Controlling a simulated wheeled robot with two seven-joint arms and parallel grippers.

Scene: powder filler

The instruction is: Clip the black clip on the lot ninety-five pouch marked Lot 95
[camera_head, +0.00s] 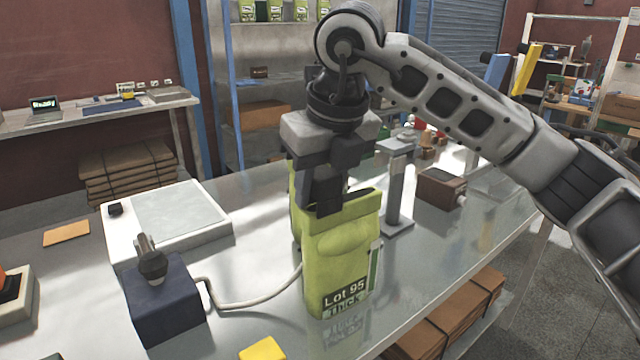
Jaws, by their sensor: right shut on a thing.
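The lot ninety-five pouch (336,262) is yellow-green, stands upright on the metal table and carries a "Lot 95" label at its lower front. My right gripper (328,205) points down at the pouch's top and is shut, with its dark fingers overlapping the upper edge. A dark strip, apparently the black clip (362,198), shows along the top edge beside the fingers. The fingers hide most of it, so I cannot tell whether it is seated on the pouch. My left gripper is not in view.
A dark blue block with a knob (163,305) and a cable stands left of the pouch. A white tray-like device (216,238) lies behind it. A grey stand (397,200) and a brown box (440,188) are at the right. A yellow piece (262,349) lies in front.

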